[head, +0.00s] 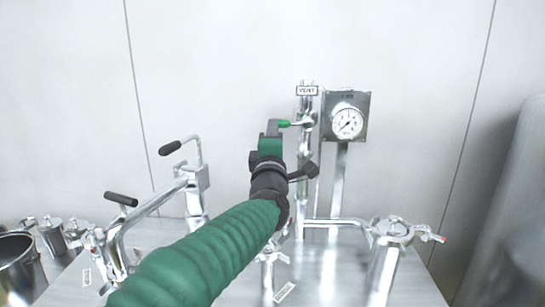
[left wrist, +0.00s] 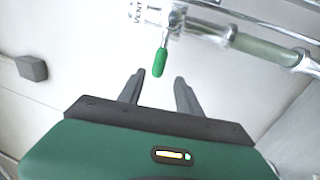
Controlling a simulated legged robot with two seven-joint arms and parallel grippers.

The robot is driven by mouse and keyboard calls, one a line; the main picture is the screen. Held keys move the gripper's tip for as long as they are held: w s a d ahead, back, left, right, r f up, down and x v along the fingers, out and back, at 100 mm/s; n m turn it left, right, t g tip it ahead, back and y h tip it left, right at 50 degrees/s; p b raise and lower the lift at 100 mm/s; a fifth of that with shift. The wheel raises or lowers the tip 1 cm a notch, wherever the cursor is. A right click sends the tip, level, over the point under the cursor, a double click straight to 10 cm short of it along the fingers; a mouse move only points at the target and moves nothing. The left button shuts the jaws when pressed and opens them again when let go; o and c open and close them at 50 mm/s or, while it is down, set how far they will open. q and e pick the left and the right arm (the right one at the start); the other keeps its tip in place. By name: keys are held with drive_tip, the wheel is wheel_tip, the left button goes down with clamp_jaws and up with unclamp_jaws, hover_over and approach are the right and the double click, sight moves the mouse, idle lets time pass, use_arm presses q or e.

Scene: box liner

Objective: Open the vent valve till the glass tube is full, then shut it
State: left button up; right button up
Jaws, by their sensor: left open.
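The vent valve (head: 305,118) sits on an upright steel pipe under a VENT label (head: 307,91). Its green-tipped handle (head: 284,124) points left, across the pipe. In the left wrist view the green handle grip (left wrist: 159,63) appears between and just beyond the fingertips of my left gripper (left wrist: 160,80). The gripper is open and empty; its fingers do not close on the handle. In the head view my left gripper (head: 273,128) is close to the handle's left end. The glass tube (left wrist: 265,49) shows in the left wrist view; its fill level is unclear. My right gripper is out of view.
A pressure gauge (head: 348,121) on a steel plate stands right of the valve. Black-handled levers (head: 121,199) and pipework stand left of my arm. A steel vessel (head: 385,260) with a red-tipped lever stands at right. The wall behind is bare.

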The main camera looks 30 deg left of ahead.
use_arm(q)
drive_tip(key=v, duration=0.7)
drive_tip(key=shift+s, duration=0.2)
drive_tip(key=shift+d, duration=0.15)
